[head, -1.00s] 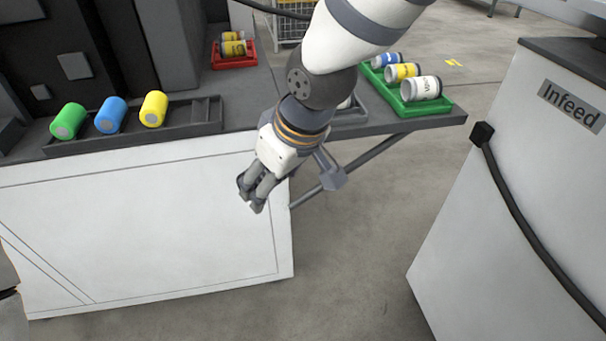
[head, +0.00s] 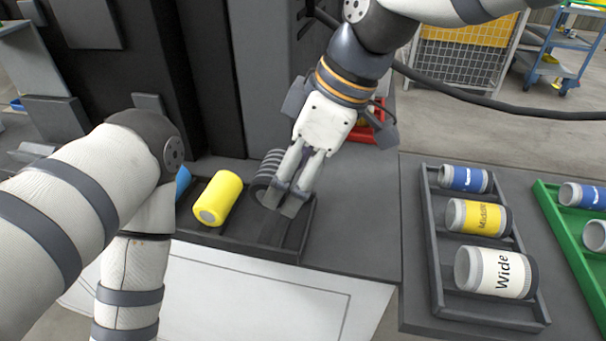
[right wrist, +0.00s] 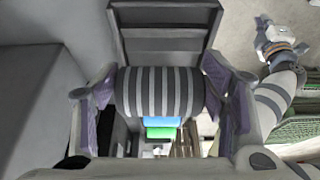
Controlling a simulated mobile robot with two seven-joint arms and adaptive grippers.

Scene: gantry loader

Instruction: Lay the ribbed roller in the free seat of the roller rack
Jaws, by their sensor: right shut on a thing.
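My right gripper (head: 283,196) is shut on the grey ribbed roller (head: 266,169), partly hidden behind its fingers in the head view. The right wrist view shows the dark-banded roller (right wrist: 160,92) lying crosswise between both fingers. It is over the right part of the dark roller rack (head: 240,245), right of the yellow roller (head: 219,198); whether it touches the rack I cannot tell. A blue roller (head: 182,182) is partly hidden by my left arm.
A grey tray (head: 437,275) to the right holds blue, yellow and white "Wide" rollers. A green tray (head: 560,240) is at the right edge. A red tray (head: 378,128) is behind my right gripper. Dark machine walls rise behind the rack.

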